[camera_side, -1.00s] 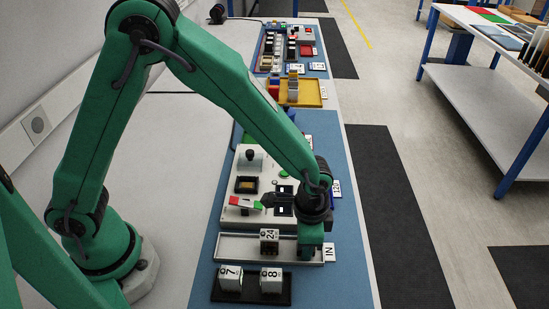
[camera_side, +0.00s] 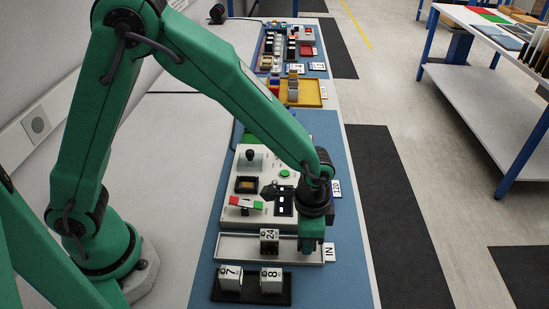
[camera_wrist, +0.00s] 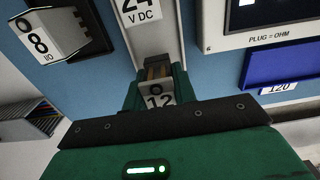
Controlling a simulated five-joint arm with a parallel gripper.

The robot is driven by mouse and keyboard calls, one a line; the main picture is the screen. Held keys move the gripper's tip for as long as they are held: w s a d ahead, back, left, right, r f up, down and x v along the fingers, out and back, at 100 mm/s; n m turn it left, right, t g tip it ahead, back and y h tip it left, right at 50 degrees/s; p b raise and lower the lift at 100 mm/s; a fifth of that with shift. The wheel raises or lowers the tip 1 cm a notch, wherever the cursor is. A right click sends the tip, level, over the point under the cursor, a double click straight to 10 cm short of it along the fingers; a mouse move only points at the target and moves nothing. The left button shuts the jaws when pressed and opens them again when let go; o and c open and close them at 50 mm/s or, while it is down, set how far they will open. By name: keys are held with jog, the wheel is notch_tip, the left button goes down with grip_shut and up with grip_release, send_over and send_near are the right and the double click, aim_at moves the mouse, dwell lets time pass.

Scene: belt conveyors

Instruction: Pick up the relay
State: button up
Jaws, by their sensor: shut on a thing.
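A grey relay marked 12 (camera_wrist: 158,97) sits between the jaws of my gripper (camera_wrist: 157,88) in the wrist view. My gripper is shut on it. In the side view my gripper (camera_side: 312,243) is over the right end of the white tray (camera_side: 245,253) with the IN label, and it hides this relay. A second relay, marked 24 (camera_side: 269,240), stands in the same tray left of my gripper. Its V DC face also shows at the top of the wrist view (camera_wrist: 142,14).
A black tray (camera_side: 250,299) holds blocks 7 (camera_side: 230,279) and 8 (camera_side: 271,281) in front. A white panel (camera_side: 235,213) with a screen, a red-green switch and a green button lies behind the IN tray. A yellow tray (camera_side: 312,97) stands farther back.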

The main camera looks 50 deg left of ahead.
jog(key=shift+s+d+r, duration=0.1)
jog(key=shift+r, duration=0.55)
jog(key=shift+s+d+r, duration=0.1)
jog(key=shift+r, duration=0.5)
jog(key=s+d+r, duration=0.4)
jog(key=s+r, duration=0.2)
jog(key=s, duration=0.4)
jog(key=shift+d+r, duration=0.25)
jog(key=shift+d, duration=0.05)
jog(key=o, duration=0.3)
jog(key=shift+c, duration=1.1)
jog(key=w+a, duration=0.4)
jog(key=a, duration=0.5)
jog(key=w+a, duration=0.3)
jog(key=a, duration=0.6)
jog(key=w+a, duration=0.4)
jog(key=a, duration=0.5)
jog(key=shift+w+a+r, duration=0.15)
jog(key=shift+w+r, duration=0.05)
jog(key=shift+w, duration=0.1)
jog(key=shift+f, duration=0.1)
